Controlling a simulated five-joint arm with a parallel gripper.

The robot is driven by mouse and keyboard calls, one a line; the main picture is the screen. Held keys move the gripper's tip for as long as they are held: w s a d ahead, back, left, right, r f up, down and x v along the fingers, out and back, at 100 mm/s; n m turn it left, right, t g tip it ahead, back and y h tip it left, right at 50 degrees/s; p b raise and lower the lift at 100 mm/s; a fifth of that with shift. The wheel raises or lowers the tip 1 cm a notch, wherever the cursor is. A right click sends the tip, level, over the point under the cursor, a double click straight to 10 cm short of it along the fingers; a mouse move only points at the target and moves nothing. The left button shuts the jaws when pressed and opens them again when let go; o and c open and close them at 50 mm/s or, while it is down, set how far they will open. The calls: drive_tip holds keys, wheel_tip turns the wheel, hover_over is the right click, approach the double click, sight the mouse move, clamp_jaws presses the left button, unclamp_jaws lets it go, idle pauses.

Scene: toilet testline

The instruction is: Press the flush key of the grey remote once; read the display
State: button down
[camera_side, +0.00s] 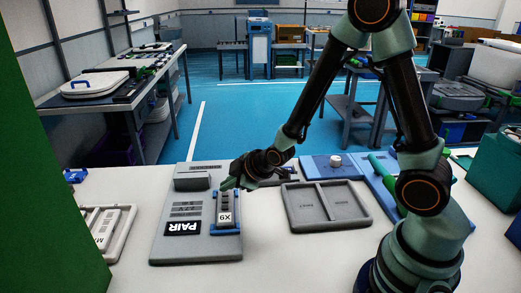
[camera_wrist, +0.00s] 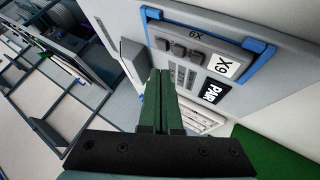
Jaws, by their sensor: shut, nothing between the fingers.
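The grey remote (camera_side: 225,205) lies in a blue cradle (camera_side: 237,226) on a grey test board (camera_side: 170,250). It carries a white label. My gripper (camera_side: 228,184) is shut and empty at the remote's far end. Its green fingers (camera_wrist: 160,75) point toward the keys; contact is unclear.
A grey two-compartment tray (camera_side: 327,224) stands right of the board, with blue fixtures (camera_side: 330,167) behind it. A pale device (camera_side: 105,228) lies to the left. A green panel (camera_side: 40,150) blocks the left edge. White table shows between the board and the tray.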

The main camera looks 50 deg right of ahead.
drive_tip(key=shift+f, duration=0.75)
drive_tip(key=shift+d+f, duration=0.1)
drive_tip(key=shift+f, duration=0.1)
idle(1.5)
drive_tip(key=shift+f, duration=0.2)
drive_tip(key=shift+f, duration=0.45)
idle(0.6)
drive_tip(key=shift+r, duration=0.85)
drive_tip(key=shift+r, duration=2.55)
